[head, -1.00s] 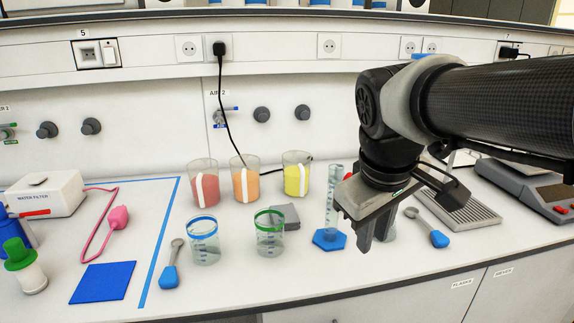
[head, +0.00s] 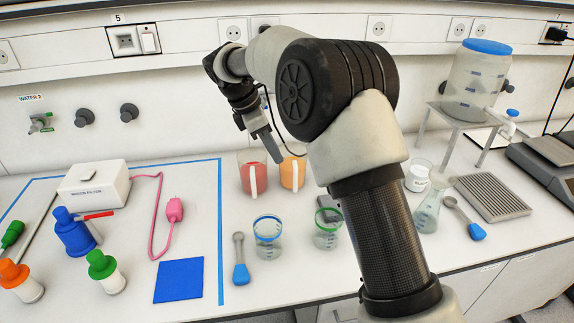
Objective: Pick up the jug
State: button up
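Two jugs with white handles show on the bench: one with red liquid (head: 246,182) and one with orange liquid (head: 292,176). A third jug, with yellow liquid in the earlier view, is hidden now behind my arm. My gripper (head: 268,152) points down just above or behind the rims of the red and orange jugs. The fingers overlap in this view, so I cannot tell whether they are open, or whether they touch a jug.
Blue-rimmed (head: 268,238) and green-rimmed (head: 327,232) beakers stand in front of the jugs. A scoop (head: 239,262) lies left of them. A flask (head: 427,212) and a blue-lidded dispenser (head: 478,85) on a stand are at right.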

send_near(296, 185)
jog(key=x, duration=0.5)
jog(key=shift+w+a+b+x, duration=0.15)
jog(key=shift+b+x, duration=0.1)
jog(key=shift+x, duration=1.3)
jog(key=shift+w+a+b+x, duration=0.15)
jog(key=shift+b+x, duration=0.1)
jog(key=shift+x, duration=1.3)
grip_shut()
